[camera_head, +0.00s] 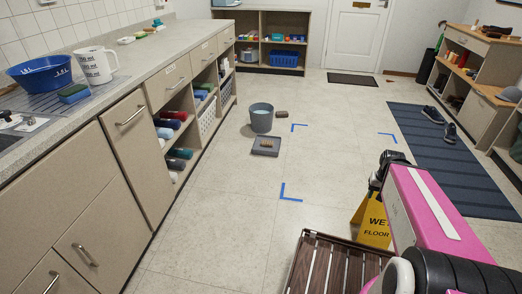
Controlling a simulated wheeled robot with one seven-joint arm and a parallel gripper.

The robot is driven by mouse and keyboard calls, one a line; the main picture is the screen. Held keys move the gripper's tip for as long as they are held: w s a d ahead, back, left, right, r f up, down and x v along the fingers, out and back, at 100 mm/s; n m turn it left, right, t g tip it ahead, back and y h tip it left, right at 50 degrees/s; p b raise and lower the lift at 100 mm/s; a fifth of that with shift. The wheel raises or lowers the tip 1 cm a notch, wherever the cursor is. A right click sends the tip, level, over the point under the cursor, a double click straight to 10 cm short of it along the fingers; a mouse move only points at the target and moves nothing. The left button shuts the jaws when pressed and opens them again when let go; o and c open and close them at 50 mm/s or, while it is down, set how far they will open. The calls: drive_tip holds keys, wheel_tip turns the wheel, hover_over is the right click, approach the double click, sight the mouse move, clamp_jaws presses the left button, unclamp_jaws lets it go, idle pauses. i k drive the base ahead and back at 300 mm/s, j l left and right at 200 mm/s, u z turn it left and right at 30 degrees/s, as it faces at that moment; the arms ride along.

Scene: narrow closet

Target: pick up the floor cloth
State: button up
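I cannot pick out a floor cloth for certain. A flat dark grey piece (259,151) lies on the floor with a tan brush-like block (267,143) on it; whether it is a cloth or a tray I cannot tell. A grey bucket (261,119) stands just behind it, with a small brown item (281,114) to its right. My pink arm reaches in from the lower right. Its dark far end (390,163) is over the floor, well right of these things. No fingers can be made out there, and no held object shows.
A long counter (150,62) with open shelves of coloured rolls (180,153) runs along the left. A yellow wet-floor sign (374,229) and brown slatted wood (330,265) are near my arm. Blue tape corners (290,198) mark the clear middle floor. A striped mat (440,165) lies right.

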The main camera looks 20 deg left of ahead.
sight(268, 142)
drive_tip(key=u, duration=0.95)
